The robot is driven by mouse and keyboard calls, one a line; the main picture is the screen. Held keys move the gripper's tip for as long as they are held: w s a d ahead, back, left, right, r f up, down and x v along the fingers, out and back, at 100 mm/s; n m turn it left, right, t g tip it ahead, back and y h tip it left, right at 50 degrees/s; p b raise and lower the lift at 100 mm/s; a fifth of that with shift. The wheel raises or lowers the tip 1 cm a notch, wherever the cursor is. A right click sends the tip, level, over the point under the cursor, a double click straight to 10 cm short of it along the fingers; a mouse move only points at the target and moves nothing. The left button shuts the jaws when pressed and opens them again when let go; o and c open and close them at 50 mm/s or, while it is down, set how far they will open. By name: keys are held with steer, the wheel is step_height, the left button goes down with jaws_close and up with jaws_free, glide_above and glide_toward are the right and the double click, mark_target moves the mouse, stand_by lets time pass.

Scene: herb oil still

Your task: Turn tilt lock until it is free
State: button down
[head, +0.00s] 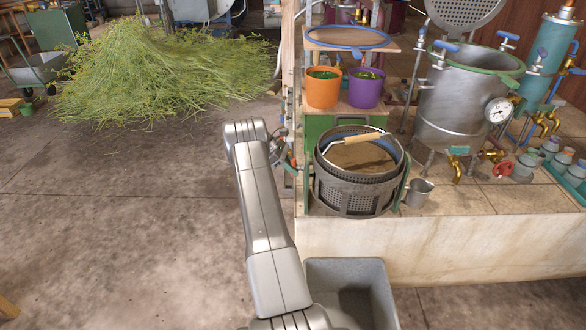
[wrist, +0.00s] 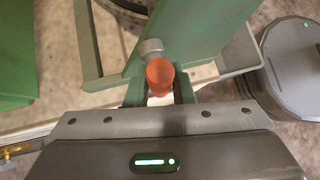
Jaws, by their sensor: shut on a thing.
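The tilt lock shows in the wrist view as an orange-red rounded knob (wrist: 159,72) on a short grey metal stem. It sits beside a green metal plate (wrist: 190,40). My gripper (wrist: 160,94) is shut on the knob, with one green-tinted finger on each side of it. In the head view my gripper is mostly hidden behind my own wrist, at the left side of the perforated metal basket (head: 345,197). The basket stands in a green frame (head: 404,180) and has a wooden-grip handle (head: 364,138). How far the lock is turned cannot be told.
A grey bin (head: 378,285) stands on the floor below the basket. A small metal cup (head: 418,194) and the steel still pot (head: 445,105) are right of it. Orange (head: 322,92) and purple (head: 366,92) buckets stand behind. The floor at left is clear up to a herb heap (head: 160,80).

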steer(key=c, duration=1.3)
jaws_free()
steer(key=v, duration=1.3)
steer(key=shift+a+r, duration=0.2)
steer(key=shift+a, duration=0.05)
steer(key=shift+d, duration=0.1)
steer(key=x, duration=1.3)
steer(key=shift+d+f, duration=0.2)
steer(key=shift+a+r, duration=0.1)
